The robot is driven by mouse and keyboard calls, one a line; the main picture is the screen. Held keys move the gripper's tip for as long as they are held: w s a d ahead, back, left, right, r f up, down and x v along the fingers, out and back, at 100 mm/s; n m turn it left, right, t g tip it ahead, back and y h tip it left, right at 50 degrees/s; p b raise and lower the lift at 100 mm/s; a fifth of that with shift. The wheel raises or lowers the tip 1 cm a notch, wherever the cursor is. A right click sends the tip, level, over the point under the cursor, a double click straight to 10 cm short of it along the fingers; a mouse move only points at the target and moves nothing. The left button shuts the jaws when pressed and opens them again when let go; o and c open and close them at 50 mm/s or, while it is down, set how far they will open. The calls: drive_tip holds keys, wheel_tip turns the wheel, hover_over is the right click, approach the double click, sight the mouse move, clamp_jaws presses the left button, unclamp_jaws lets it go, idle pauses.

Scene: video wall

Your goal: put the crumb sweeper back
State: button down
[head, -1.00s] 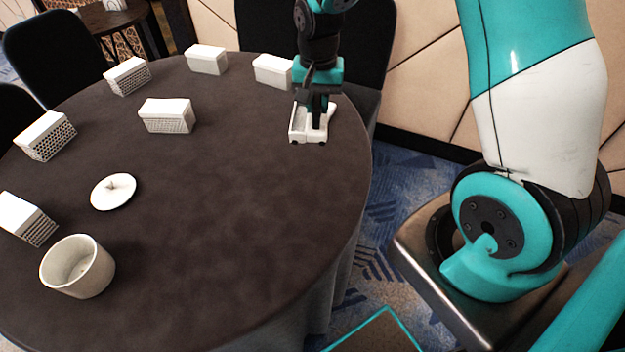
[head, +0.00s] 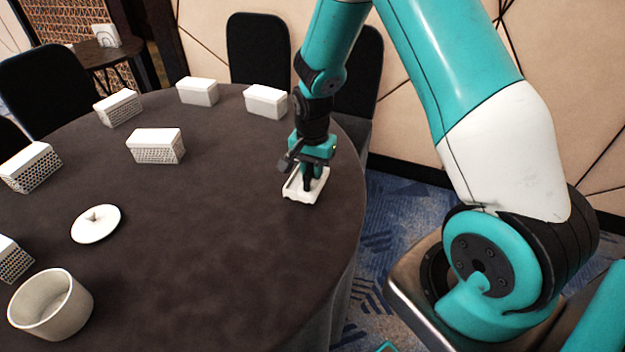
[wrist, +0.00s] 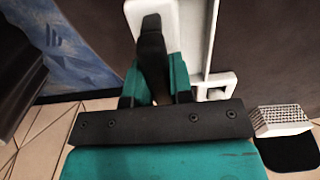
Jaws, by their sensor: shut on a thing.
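The white crumb sweeper (head: 293,191) is at the right part of the dark round table (head: 215,235). My gripper (head: 307,182) is shut on it from above and hides part of its middle. In the wrist view the white sweeper (wrist: 192,35) shows beside and behind the dark fingers of my gripper (wrist: 152,30). I cannot tell whether the sweeper touches the tabletop or hangs just above it.
Several white boxes with patterned sides, one of them in the middle (head: 155,146), stand along the far and left table. A white lid (head: 96,224) and an open white pot (head: 50,305) are at the left. The table's centre and front are clear. Dark chairs (head: 258,48) stand behind.

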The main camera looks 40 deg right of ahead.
drive_tip(key=shift+f, duration=2)
drive_tip(key=shift+f, duration=0.15)
drive_tip(key=c, duration=1)
unclamp_jaws()
